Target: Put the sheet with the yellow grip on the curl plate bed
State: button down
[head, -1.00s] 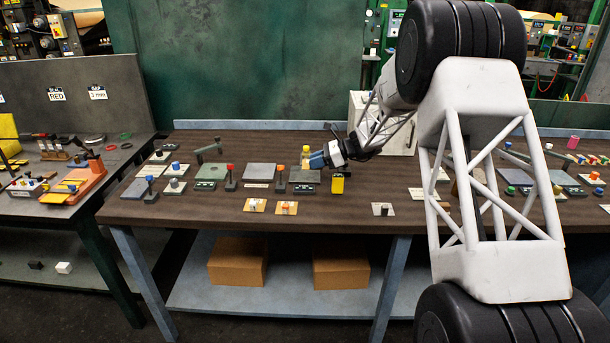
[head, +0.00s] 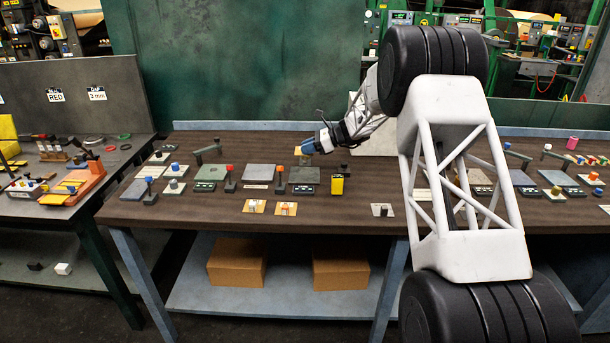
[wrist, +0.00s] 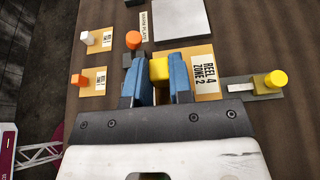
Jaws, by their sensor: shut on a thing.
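In the wrist view, my gripper (wrist: 160,84) is shut on a yellow grip (wrist: 158,69) between its blue fingers. The grip belongs to a tan sheet (wrist: 188,62) with a label reading "REEL 4 ZONE 2"; the fingers hide part of it. In the head view, my gripper (head: 310,147) is above the far middle of the brown table. Below it lie a dark grey plate (head: 304,175) and a lighter grey plate (head: 259,171). A green plate (head: 211,172) lies further left. I cannot read in the head view which plate is the curl plate bed.
Two sheets with white (wrist: 86,37) and orange grips (wrist: 84,79) lie near the front edge. An orange-topped lever (wrist: 133,40) and a yellow-topped post (wrist: 276,78) stand near my gripper. A yellow block (head: 337,184) stands right of the dark plate. The front centre is mostly clear.

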send_over(307, 178)
jog(key=shift+f, duration=3.1)
jog(key=shift+f, duration=1.9)
jog(key=shift+f, duration=0.15)
jog(key=c, duration=1)
grip_release()
jog(key=shift+r, duration=0.2)
jog(key=shift+v, duration=6.05)
jog(key=shift+r, duration=0.1)
